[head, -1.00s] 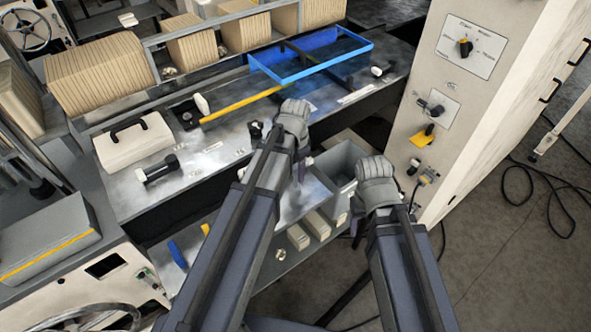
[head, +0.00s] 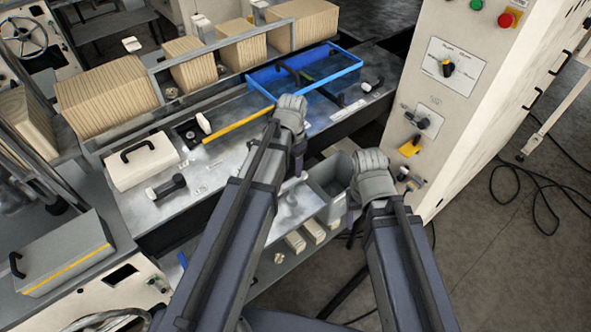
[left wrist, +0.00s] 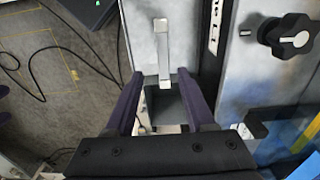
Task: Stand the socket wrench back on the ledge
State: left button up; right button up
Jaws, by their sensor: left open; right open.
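A pale metal bar with a light end block (left wrist: 162,50), which looks like the socket wrench, shows in the left wrist view. It lies in line with the gap between my left fingers; I cannot tell its height or whether it stands or lies. My left gripper (left wrist: 160,74) is open, with one dark finger on each side of the bar's lower end, and I see no grip on it. In the head view the left wrist (head: 290,108) is over the bench's front edge and hides much below. My right wrist (head: 370,166) is beside a grey bin; its open fingers are mostly hidden.
The grey bin (head: 329,183) is between my arms, below the bench. A blue tray (head: 325,82), a yellow bar (head: 238,125) and a white box with a black handle (head: 142,164) are on the bench. A control cabinet (head: 460,110) stands right. Floor at far right is open, with cables.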

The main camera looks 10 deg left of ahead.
pick_arm(q)
jog(key=s+d+n+y, duration=0.1)
jog(key=s+d+n, duration=0.2)
jog(key=s+d, duration=0.7)
jog(key=s, duration=0.4)
jog(key=shift+n, duration=0.4)
jog(key=shift+c, duration=0.4)
